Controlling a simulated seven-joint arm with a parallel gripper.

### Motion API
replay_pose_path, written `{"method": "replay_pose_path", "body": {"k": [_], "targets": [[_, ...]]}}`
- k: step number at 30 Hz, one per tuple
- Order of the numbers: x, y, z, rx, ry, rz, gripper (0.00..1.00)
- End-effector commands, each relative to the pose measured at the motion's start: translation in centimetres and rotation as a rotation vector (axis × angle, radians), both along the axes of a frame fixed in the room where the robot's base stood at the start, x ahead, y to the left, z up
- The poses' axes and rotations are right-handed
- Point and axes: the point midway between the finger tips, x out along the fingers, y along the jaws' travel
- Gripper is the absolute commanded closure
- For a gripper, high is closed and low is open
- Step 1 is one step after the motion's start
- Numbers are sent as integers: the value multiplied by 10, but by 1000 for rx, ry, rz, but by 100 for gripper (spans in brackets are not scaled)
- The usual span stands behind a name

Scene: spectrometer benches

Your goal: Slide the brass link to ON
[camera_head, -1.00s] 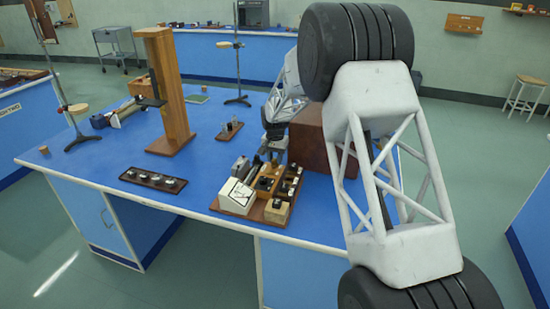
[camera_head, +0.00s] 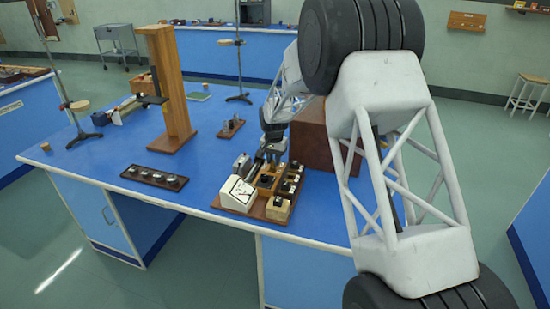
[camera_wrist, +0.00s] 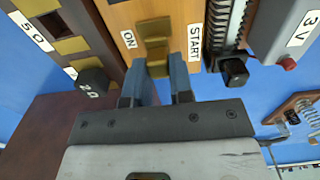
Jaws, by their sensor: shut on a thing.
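The brass link (camera_wrist: 156,52) shows in the wrist view on a light wooden block (camera_wrist: 125,14). An ON label (camera_wrist: 129,40) is to its left and a START label (camera_wrist: 194,42) to its right. My gripper (camera_wrist: 160,68) is shut on the near end of the brass link, with one blue-grey finger on each side. The fingers partly hide the link's near end. In the head view my gripper (camera_head: 268,158) reaches down over the apparatus board (camera_head: 240,212); the link is too small to make out there.
In the wrist view a dark block with brass plates (camera_wrist: 72,45) stands left and a coil with a black knob (camera_wrist: 234,72) right. A 3 V unit (camera_wrist: 285,35) is further right. In the head view a brown box (camera_head: 312,135) stands close behind the arm.

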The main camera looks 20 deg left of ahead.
Motion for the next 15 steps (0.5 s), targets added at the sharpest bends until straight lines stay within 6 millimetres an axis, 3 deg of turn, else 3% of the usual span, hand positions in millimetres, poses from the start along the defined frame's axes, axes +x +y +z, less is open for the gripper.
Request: {"method": "replay_pose_path", "body": {"k": [8, 9, 13, 15], "targets": [[-4, -1, -2, -4, 7, 1, 100], [-4, -1, -2, -4, 7, 1, 73], [-3, 0, -1, -3, 6, 1, 53], [-3, 0, -1, -3, 5, 1, 53]]}}
